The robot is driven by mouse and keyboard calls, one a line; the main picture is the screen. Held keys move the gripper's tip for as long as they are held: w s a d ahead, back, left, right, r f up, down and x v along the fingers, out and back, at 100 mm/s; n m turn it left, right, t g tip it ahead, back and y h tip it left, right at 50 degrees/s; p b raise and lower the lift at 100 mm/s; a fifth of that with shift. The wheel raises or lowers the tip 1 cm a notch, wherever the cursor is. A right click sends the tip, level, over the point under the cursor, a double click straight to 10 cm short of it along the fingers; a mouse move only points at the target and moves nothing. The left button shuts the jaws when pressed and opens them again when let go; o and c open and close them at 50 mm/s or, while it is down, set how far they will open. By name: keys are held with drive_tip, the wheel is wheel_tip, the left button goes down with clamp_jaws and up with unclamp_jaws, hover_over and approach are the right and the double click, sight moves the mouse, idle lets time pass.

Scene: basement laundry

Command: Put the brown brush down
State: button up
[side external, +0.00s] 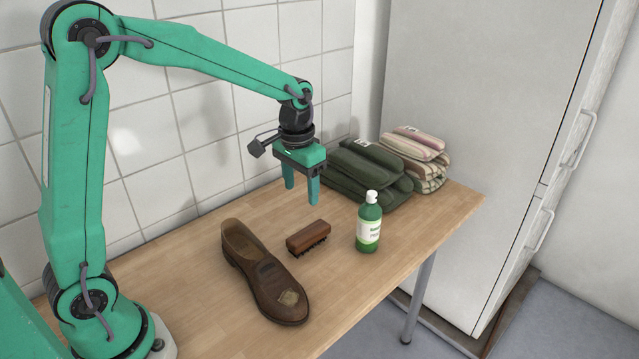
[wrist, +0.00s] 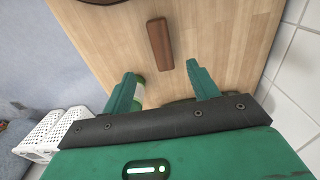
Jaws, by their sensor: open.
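The brown brush (side external: 308,238) lies on the wooden table, bristles down, between a brown shoe (side external: 265,272) and a green bottle (side external: 368,226). In the wrist view the brush (wrist: 160,45) lies ahead of the fingertips, clear of both. My gripper (side external: 301,195) hangs above the table, fingers pointing down, open and empty, above the brush and apart from it. In the wrist view my gripper (wrist: 160,75) shows its two fingers spread wide. The bottle (wrist: 139,92) is partly hidden behind the left finger there.
Folded dark green cloths (side external: 365,172) and striped towels (side external: 415,155) are stacked at the table's far end. A tiled wall (side external: 215,95) runs along the back, and a tall grey cabinet (side external: 470,120) stands beyond the table. White baskets (wrist: 62,128) show at lower left in the wrist view.

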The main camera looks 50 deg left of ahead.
drive_tip(key=s+r+t, duration=0.2)
drive_tip(key=s+r, duration=0.2)
drive_tip(key=s, duration=0.6)
drive_tip(key=s+r+t, duration=0.3)
drive_tip(key=s+r, duration=0.2)
drive_tip(key=s, duration=0.5)
drive_tip(key=shift+s+d, duration=0.2)
drive_tip(key=shift+d, duration=0.25)
drive_tip(key=shift+o, duration=0.4)
drive_tip(key=shift+w, duration=0.1)
drive_tip(key=g, duration=0.5)
hover_over(307, 231)
drive_tip(key=f, duration=1.5)
drive_tip(key=shift+s+d, duration=0.1)
drive_tip(key=shift+s, duration=0.2)
drive_tip(key=shift+w+f, duration=0.3)
drive_tip(key=shift+f, duration=0.3)
drive_tip(key=shift+f, duration=0.1)
